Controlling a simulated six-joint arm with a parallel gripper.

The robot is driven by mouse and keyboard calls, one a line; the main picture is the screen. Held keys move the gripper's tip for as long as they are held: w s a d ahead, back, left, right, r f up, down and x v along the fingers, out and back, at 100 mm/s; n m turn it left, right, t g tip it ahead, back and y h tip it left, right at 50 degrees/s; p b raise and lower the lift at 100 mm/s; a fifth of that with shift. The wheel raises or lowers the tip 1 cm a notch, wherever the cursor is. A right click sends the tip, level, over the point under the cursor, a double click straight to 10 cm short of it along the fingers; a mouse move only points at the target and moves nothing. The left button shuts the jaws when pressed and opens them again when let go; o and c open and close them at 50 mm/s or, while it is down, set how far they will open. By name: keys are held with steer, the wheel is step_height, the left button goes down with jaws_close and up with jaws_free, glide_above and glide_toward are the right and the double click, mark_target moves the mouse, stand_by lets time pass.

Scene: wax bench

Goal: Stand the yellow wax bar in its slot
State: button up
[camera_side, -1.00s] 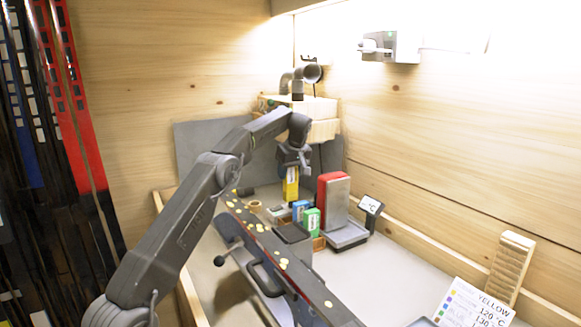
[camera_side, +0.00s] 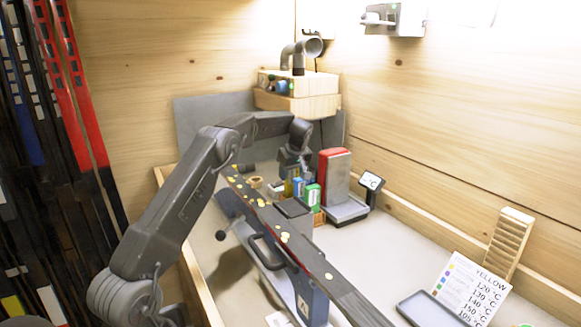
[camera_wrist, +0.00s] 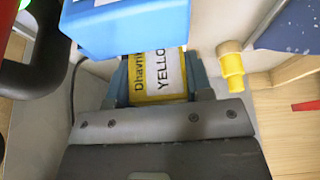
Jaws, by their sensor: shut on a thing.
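The yellow wax bar (camera_wrist: 158,84), with a printed white label, is between the two jaws of my gripper (camera_wrist: 159,76) in the wrist view. In the side view my gripper (camera_side: 291,174) points down at the left end of the row of bars, and only a small part of the yellow bar (camera_side: 289,189) shows. The blue bar (camera_wrist: 125,25) covers the top of the wrist view. The yellow bar's lower end and its slot are hidden, so I cannot tell whether it is seated.
A red-and-grey block (camera_side: 335,178) stands on a grey base right of the rack, beside a small display (camera_side: 371,181). A ski (camera_side: 305,255) with yellow flakes runs along the front left.

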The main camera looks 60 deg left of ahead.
steer(key=shift+f, duration=0.85)
stand_by(0.8)
steer(key=o, duration=1.1)
steer(key=shift+c, duration=0.2)
steer(key=v, duration=1.4)
steer(key=s+d+r+m+t, duration=0.1)
steer(key=s+d+r+m, duration=0.2)
steer(key=d, duration=0.4)
steer(key=s+d+r+m+t+h, duration=0.1)
steer(key=s+d+r+m, duration=0.15)
steer(key=d, duration=0.45)
steer(key=s+d+r+m+t, duration=0.1)
steer(key=s+d+r+m, duration=0.1)
steer(key=s+d+m, duration=0.3)
steer(key=s+d+f+m+t+h, duration=0.1)
steer(key=s+d+f+m, duration=0.2)
steer(key=s+d, duration=0.5)
steer(key=s+d+f+m+t+h, duration=0.1)
steer(key=s+d+f+m, duration=0.3)
steer(key=s, duration=0.8)
steer(key=d+f+h, duration=0.1)
steer(key=d+f, duration=0.1)
steer(key=d, duration=0.2)
steer(key=shift+s+t, duration=0.2)
steer(key=shift+t, duration=0.1)
